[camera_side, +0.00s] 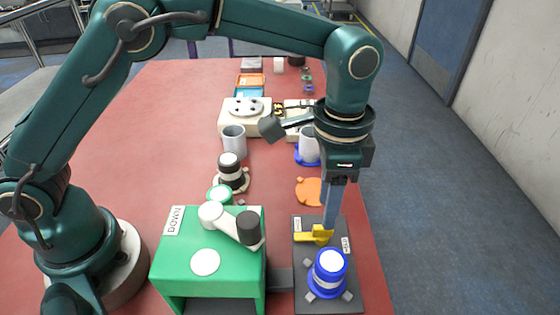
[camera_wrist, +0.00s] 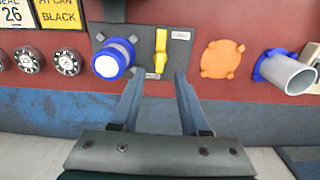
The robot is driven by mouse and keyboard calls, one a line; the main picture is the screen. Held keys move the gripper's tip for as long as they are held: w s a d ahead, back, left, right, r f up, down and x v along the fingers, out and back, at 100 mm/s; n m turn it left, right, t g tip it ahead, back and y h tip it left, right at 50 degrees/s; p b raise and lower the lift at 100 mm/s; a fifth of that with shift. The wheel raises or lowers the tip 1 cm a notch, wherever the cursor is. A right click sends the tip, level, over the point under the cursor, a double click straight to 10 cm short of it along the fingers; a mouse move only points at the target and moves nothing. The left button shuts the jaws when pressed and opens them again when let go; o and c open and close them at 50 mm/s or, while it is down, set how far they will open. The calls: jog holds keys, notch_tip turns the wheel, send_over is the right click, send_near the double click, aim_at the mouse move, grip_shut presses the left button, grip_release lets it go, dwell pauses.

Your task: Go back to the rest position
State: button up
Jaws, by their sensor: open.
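My gripper (camera_side: 330,222) points down over the dark plate at the front right of the red table. In the wrist view its two fingers (camera_wrist: 157,76) are apart with nothing between the tips. A yellow lever (camera_side: 314,235) on the dark plate (camera_side: 348,300) is close to the fingertips in the side view. In the wrist view the lever (camera_wrist: 160,50) lies just beyond the tips, in line with the gap. Whether a finger touches it I cannot tell. A blue knob (camera_side: 328,272) with a white top stands on the same plate.
An orange disc (camera_side: 309,191), grey cups (camera_side: 234,140) and a white unit (camera_side: 240,117) lie farther back. A wall (camera_side: 500,100) is at the right, beyond floor.

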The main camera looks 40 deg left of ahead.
jog(key=shift+a+r, duration=0.1)
jog(key=s+a+r+n+t, duration=0.2)
jog(key=a+r+n+t, duration=0.15)
jog(key=a+r, duration=0.8)
jog(key=s+a+f+n+t, duration=0.1)
jog(key=s+a+f+n, duration=0.1)
jog(key=s, duration=0.3)
jog(key=s+a+f+n+t, duration=0.1)
jog(key=s+a+n, duration=0.2)
jog(key=s, duration=0.3)
jog(key=shift+s+f+n, duration=0.3)
jog(key=shift+f+n, duration=0.05)
